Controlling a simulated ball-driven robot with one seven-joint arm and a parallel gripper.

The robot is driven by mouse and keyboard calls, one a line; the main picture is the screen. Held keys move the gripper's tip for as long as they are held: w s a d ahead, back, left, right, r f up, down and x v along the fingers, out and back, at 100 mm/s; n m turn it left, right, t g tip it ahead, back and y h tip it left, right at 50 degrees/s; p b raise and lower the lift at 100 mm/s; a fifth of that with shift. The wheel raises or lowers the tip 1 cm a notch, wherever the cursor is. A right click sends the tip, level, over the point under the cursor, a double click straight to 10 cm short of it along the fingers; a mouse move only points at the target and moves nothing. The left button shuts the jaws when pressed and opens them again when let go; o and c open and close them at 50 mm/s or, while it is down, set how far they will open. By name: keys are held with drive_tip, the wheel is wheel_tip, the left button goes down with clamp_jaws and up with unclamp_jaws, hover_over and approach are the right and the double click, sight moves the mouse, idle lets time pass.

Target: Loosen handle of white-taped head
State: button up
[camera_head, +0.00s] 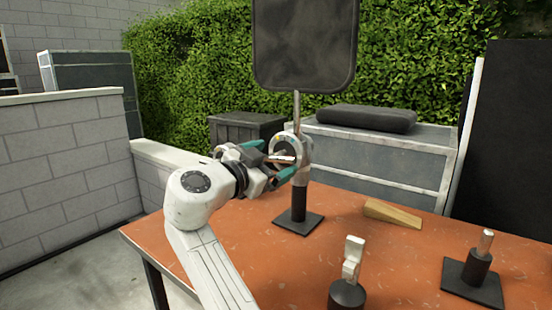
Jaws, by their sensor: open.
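A round, pale grip head (303,155) sits on the pole of a stand on the orange table, below a black flag (304,45). Its disc face shows white with a small yellow mark; I cannot make out tape clearly. A short, light handle (283,160) sticks out from the head toward my gripper. My gripper (279,157) is open, with its teal fingers on either side of the handle. I cannot tell whether they touch it. The fingers and wrist hide part of the head's lower left side.
The stand has a square black base (299,223) on the orange table (240,250). A wooden wedge (392,213) lies to the right. A post with a white top piece (352,258) stands in front, and a short black stand (475,275) at right. Cases stand behind the table.

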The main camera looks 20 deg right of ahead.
drive_tip(key=shift+x, duration=0.85)
